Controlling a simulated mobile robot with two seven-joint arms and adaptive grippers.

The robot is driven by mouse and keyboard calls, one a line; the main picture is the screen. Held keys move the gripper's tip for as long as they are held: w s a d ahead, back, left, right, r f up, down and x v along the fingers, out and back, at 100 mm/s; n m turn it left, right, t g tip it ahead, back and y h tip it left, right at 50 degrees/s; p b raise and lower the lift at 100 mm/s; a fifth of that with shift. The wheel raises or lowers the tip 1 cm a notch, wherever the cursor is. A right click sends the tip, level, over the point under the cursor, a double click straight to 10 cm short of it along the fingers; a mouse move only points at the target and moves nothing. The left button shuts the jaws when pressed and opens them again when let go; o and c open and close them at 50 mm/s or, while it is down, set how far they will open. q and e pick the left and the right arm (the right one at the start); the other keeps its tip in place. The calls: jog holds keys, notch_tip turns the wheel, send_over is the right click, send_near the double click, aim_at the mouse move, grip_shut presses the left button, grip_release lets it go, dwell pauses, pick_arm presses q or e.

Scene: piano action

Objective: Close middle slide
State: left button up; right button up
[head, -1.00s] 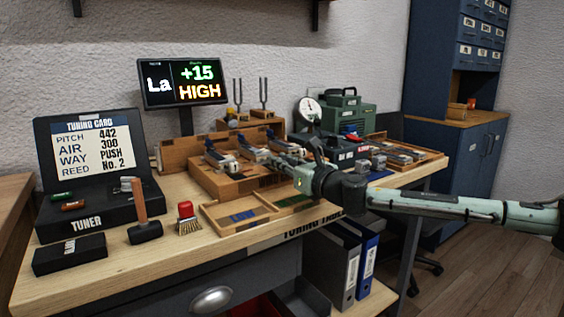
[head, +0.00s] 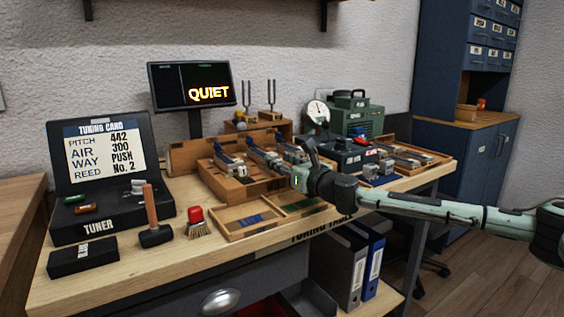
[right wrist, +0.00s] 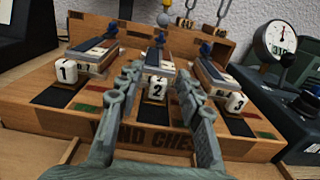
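The wooden wind chest (head: 222,184) stands mid-table with three slides side by side. In the right wrist view the chest (right wrist: 35,108) shows white end blocks numbered 1 (right wrist: 66,71), 2 (right wrist: 158,87) and 3 (right wrist: 235,102), roughly in line. Block 2 is the end of the middle slide (right wrist: 166,58). My right gripper (right wrist: 160,76) is open, its fingers on either side of block 2 in the picture; I cannot tell whether they touch it. In the head view my right gripper (head: 284,166) is at the chest's front and partly hides the slides. My left gripper is not in view.
A display (head: 190,86) reads QUIET. Tuning forks (head: 259,95) stand behind the chest, a round gauge (head: 317,112) and green machine (head: 357,114) to its right. A shallow tray (head: 243,222) lies in front; a hammer (head: 154,232) and brush (head: 198,222) are left.

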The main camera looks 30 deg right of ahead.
jog(key=shift+s, duration=0.1)
jog(key=s, duration=0.8)
jog(key=s+d, duration=0.1)
jog(key=s, duration=0.3)
dwell(0.4)
